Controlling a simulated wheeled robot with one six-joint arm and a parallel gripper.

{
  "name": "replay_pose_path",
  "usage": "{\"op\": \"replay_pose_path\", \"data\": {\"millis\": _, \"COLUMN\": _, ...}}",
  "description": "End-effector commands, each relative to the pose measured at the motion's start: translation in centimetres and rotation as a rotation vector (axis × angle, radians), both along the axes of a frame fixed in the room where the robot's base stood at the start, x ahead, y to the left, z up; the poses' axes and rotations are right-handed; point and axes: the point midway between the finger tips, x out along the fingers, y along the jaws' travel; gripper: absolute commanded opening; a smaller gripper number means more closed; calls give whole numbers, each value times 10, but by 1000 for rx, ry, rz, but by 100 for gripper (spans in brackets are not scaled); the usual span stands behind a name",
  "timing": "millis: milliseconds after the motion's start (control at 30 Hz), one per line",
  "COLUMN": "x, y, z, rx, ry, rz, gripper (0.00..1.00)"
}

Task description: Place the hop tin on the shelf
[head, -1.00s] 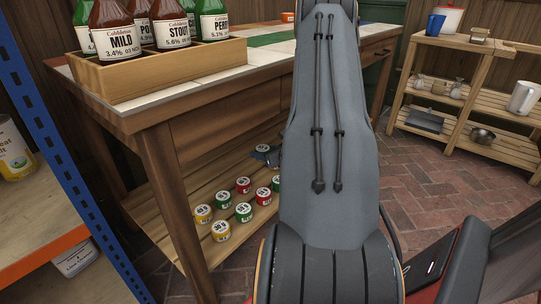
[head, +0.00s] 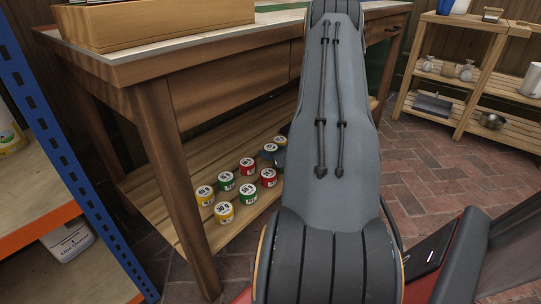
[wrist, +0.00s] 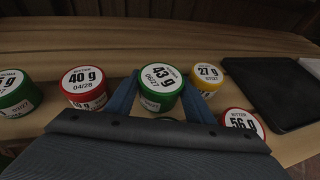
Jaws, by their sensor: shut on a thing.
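My gripper (wrist: 160,100) has its two blue fingers on either side of a green-sided hop tin (wrist: 161,90) and is shut on it; the white lid reads 43 g, 06/27. I cannot tell whether this tin still touches the boards. In the head view the same tin (head: 270,148) shows left of my arm, which hides most of my gripper. Other tins stand on the table's slatted lower shelf (head: 205,163): red (head: 247,168), green (head: 248,195) and yellow (head: 223,214). In the wrist view a red 40 g tin (wrist: 83,86) is left and a yellow 27 g tin (wrist: 207,77) right.
A dark flat object (wrist: 270,95) lies right of the tins in the wrist view. The table's front leg (head: 172,175) stands before the lower shelf. A blue-and-orange rack (head: 60,130) is at left. A wooden shelf unit (head: 480,24) is at back right. Brick floor between is clear.

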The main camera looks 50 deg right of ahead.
Motion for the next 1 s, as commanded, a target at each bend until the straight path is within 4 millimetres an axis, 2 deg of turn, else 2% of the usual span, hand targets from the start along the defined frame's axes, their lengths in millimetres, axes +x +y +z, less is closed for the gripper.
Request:
{"op": "replay_pose_path", "data": {"millis": 800, "x": 0, "y": -1, "z": -15, "rx": -2, "ry": -2, "rz": -1, "gripper": 22}}
{"op": "replay_pose_path", "data": {"millis": 833, "x": 0, "y": -1, "z": -15, "rx": -1, "ry": -1, "rz": -1, "gripper": 52}}
{"op": "replay_pose_path", "data": {"millis": 933, "x": 0, "y": -1, "z": -15, "rx": -1, "ry": -1, "rz": -1, "gripper": 67}}
{"op": "replay_pose_path", "data": {"millis": 1000, "x": 0, "y": -1, "z": -15, "rx": -1, "ry": -1, "rz": -1, "gripper": 67}}
